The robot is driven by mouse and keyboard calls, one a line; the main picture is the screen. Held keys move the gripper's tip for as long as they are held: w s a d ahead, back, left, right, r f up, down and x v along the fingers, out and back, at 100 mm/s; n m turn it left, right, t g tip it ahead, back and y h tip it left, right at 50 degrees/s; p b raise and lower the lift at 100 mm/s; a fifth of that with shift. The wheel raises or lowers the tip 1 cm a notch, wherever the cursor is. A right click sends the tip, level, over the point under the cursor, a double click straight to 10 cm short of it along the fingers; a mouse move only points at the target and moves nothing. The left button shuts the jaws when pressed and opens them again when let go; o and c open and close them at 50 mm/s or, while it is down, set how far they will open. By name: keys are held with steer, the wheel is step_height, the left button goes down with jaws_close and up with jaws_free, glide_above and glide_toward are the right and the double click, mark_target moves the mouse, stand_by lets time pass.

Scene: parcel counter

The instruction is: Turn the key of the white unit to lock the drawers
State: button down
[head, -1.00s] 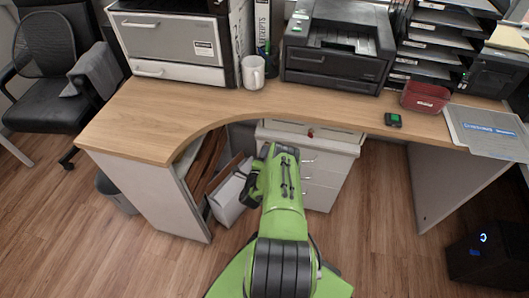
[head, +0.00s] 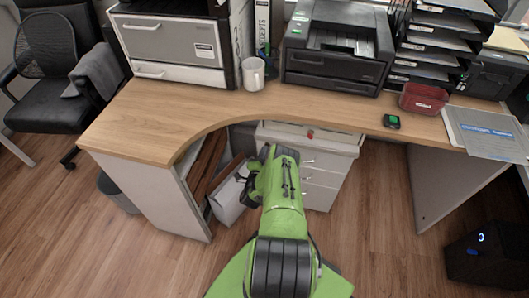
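The white drawer unit (head: 322,178) stands under the desk, right of my arm. A red key (head: 310,134) shows near its top edge, just below the desktop. Several drawer fronts with small handles show below; my arm covers the unit's left part. The end of my arm with my gripper (head: 253,184) is in front of the unit's left side, left of and lower than the key, and apart from it in the picture. My forearm hides most of the gripper, so its fingers cannot be made out.
The wooden desktop (head: 190,112) curves above the unit. A white box (head: 228,195) and brown folders stand under it, left of my arm. A desk side panel (head: 440,185) stands to the right. The floor between the unit and that panel is clear.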

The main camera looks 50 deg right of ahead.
steer(key=n+p, duration=0.3)
steer(key=n, duration=0.8)
steer(key=shift+n, duration=0.3)
stand_by(0.4)
steer(key=c, duration=1.3)
jaws_free()
steer(key=shift+f, duration=0.1)
